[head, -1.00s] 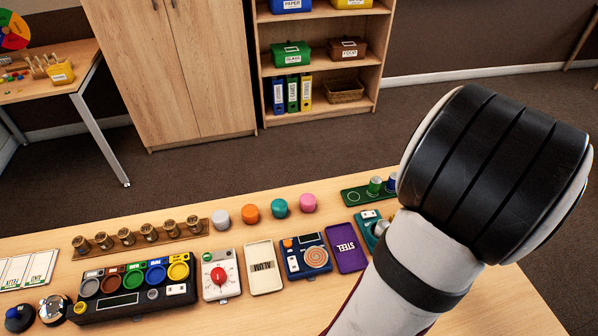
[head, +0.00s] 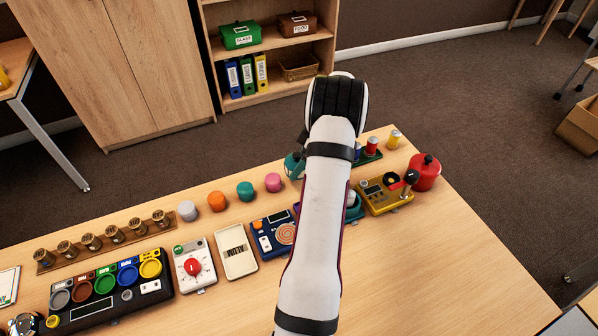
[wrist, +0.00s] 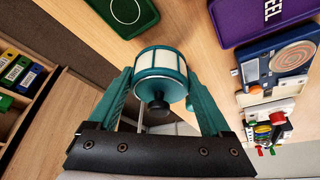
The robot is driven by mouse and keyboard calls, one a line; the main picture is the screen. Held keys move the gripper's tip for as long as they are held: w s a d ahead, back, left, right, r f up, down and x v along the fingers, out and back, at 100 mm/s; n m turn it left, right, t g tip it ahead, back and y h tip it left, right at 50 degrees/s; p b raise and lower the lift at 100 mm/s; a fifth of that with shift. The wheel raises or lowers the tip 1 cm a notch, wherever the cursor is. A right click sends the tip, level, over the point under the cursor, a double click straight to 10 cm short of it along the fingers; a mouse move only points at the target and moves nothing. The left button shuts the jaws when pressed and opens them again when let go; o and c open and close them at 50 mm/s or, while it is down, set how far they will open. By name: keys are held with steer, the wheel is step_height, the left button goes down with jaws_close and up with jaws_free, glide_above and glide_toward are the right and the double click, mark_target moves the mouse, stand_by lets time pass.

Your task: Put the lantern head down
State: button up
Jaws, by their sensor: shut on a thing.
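The lantern head (wrist: 160,62) is a teal round piece with cream panels and a black knob. In the wrist view it sits between the two teal fingers of my gripper (wrist: 158,78), which is shut on it. The knob points toward the wrist camera. In the head view a teal part with a dark knob, apparently the lantern head (head: 294,166), shows just left of my arm near the table's far edge. My arm hides most of the gripper there. I cannot tell whether the lantern head touches the table.
The wrist view shows a green tray (wrist: 105,22) and a purple STEEL tray (wrist: 245,15) close by. A pink cylinder (head: 273,182) stands left of the held piece. A yellow device (head: 385,196) and a red domed thing (head: 425,173) stand right of my arm. The front right tabletop (head: 440,260) is clear.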

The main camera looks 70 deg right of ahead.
steer(key=shift+f, duration=2)
steer(key=shift+f, duration=0.1)
